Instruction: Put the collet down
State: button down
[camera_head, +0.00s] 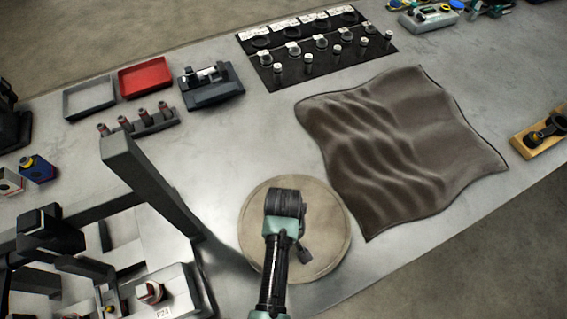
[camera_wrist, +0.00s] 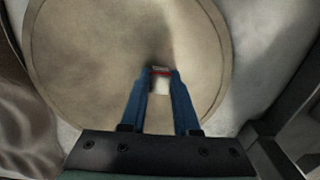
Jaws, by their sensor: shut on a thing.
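My gripper (camera_wrist: 160,74) is shut on a small white and red piece, the collet (camera_wrist: 160,85), seen between the tips of the two blue fingers in the wrist view. Most of the collet is hidden by the fingers. Both are over a round beige disc (camera_wrist: 85,60), which also shows in the head view (camera_head: 333,228). I cannot tell whether the collet touches the disc. In the head view my arm covers the fingers and the collet.
A crumpled brown cloth (camera_head: 400,140) lies right of the disc. A dark frame (camera_head: 145,175) stands to the left. Farther back are a holder with several pegs (camera_head: 150,125), a red tray (camera_head: 146,77), a grey tray (camera_head: 90,98) and a black mat (camera_head: 335,60) with parts.

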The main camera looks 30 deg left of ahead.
jog(key=shift+f, duration=0.15)
jog(key=c, duration=0.6)
grip_release()
jog(key=shift+c, duration=0.2)
notch_tip(320, 180, up, 12)
jog(key=shift+r+b, duration=0.2)
jog(key=shift+b, duration=0.1)
